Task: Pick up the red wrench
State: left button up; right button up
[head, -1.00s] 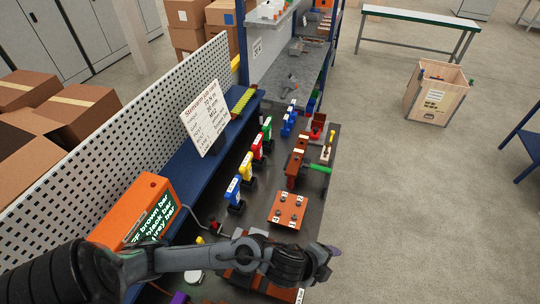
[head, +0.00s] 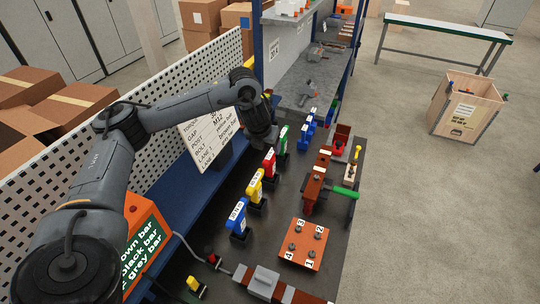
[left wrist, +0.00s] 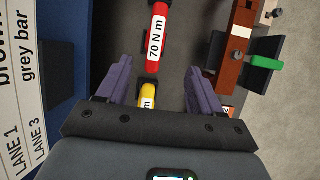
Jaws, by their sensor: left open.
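The red wrench (head: 269,162) stands upright in its holder on the dark bench, in a row between the yellow wrench (head: 255,186) and the green wrench (head: 282,140). In the left wrist view the red wrench (left wrist: 157,38) carries a "70 N m" label and lies ahead of the fingertips. My left gripper (head: 264,143) points down above the row near the red and green wrenches; its fingers hardly show in the head view. In the left wrist view its purple fingers (left wrist: 158,85) are apart and empty, with the yellow wrench (left wrist: 148,97) showing between them. My right gripper is not in view.
A blue wrench (head: 238,214) stands at the near end of the row, with more blue ones beyond. A sign (head: 207,143) stands behind the row. A numbered brown plate (head: 304,245) and a green-handled fixture (head: 344,192) sit to the right.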

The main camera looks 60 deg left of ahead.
aim_at(270, 154)
pick_arm(q)
jog(key=b+x, duration=0.4)
jog(key=x, duration=0.1)
jog(key=shift+s+a+f, duration=0.3)
jog(key=shift+w+a+f+b, duration=0.2)
jog(key=shift+w+f+b, duration=0.05)
jog(key=shift+f+b, duration=0.05)
jog(key=shift+x, duration=2.35)
jog(key=shift+w+a+r, duration=0.1)
jog(key=shift+w+a, duration=0.05)
jog(key=shift+w, duration=0.05)
grip_shut()
